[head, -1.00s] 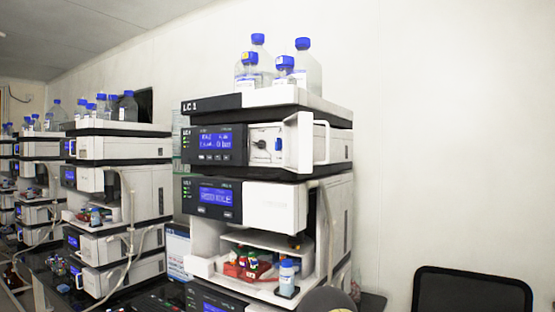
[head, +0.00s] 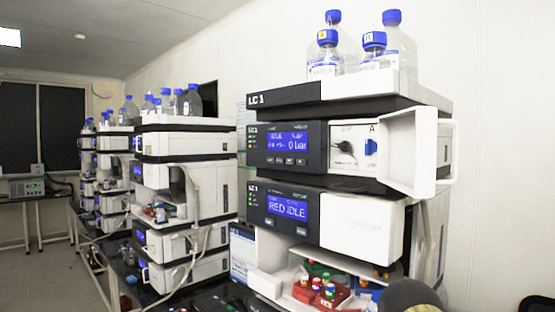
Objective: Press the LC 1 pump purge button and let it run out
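The LC 1 stack (head: 285,95) stands on the right in the head view, with its label on the top tray. The pump module's dark panel (head: 256,147) has a blue display (head: 287,143) reading about "0 bar". A row of small buttons (head: 287,160) sits under that display; their labels are too small to read. To the right is the pump's white front with a dark knob (head: 344,147) and a blue part (head: 371,147). The white pump door (head: 411,150) stands swung open at the right. My gripper is not in view; a grey rounded part of my arm seems to show at the bottom edge.
Bottles with blue caps (head: 326,60) stand on the stack's top tray. More stacks (head: 185,200) line the bench at left. A chair edge (head: 537,303) shows at lower right.

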